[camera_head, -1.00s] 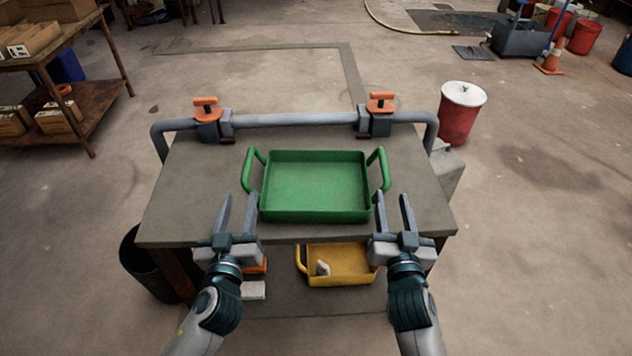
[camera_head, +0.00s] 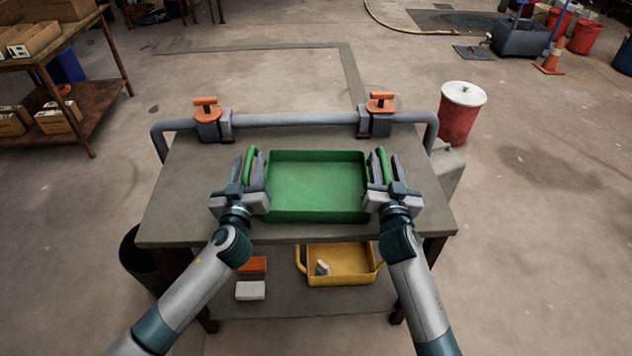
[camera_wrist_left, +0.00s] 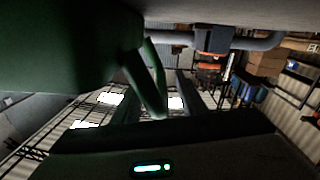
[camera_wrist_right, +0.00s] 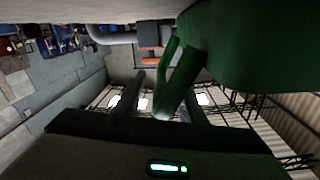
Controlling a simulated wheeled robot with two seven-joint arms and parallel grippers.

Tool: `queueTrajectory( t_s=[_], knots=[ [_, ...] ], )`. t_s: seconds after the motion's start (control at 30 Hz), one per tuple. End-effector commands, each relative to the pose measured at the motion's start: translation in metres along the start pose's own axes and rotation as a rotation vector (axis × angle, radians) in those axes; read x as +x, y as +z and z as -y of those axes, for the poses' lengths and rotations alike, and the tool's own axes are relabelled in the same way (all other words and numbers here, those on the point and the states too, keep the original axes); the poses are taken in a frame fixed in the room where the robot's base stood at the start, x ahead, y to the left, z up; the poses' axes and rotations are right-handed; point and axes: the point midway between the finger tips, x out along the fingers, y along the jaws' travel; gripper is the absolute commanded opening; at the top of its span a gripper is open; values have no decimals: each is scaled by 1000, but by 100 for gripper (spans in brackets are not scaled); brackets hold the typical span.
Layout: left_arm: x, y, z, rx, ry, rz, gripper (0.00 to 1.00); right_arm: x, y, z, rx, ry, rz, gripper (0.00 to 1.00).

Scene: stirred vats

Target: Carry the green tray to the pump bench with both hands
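The green tray (camera_head: 316,190) sits level and empty on the grey-topped table (camera_head: 180,210). It has a raised handle at each side. My left gripper (camera_head: 248,168) is open, its fingers either side of the left handle (camera_wrist_left: 152,75). My right gripper (camera_head: 386,168) is open in the same way around the right handle (camera_wrist_right: 180,80). Gaps show between fingers and handles. The wrists hide the lower parts of both handles. I cannot tell which bench is the pump bench.
A grey pipe (camera_head: 295,119) with two orange-handled valves runs along the table's far edge. A yellow tray (camera_head: 340,265) lies on the lower shelf. A red bin with a white lid (camera_head: 460,112) stands to the right. A wooden shelf unit (camera_head: 80,100) is at left. Open floor lies beyond.

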Motion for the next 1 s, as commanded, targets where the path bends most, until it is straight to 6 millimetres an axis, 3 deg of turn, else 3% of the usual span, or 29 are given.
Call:
queueTrajectory(
  t_s=[0.3, 0.47, 1.0],
  knots=[
    [2, 0, 0, 0, 0, -1, 38, 1, 0, 0, 1, 0, 0, 36],
    [1, 0, 0, 0, 0, -1, 0, 1, 0, 0, 1, 0, 0, 0],
    [2, -8, 1, 3, -3, -2, 0, 2, -8, -1, -2, 3, -2, 0]
  ],
)
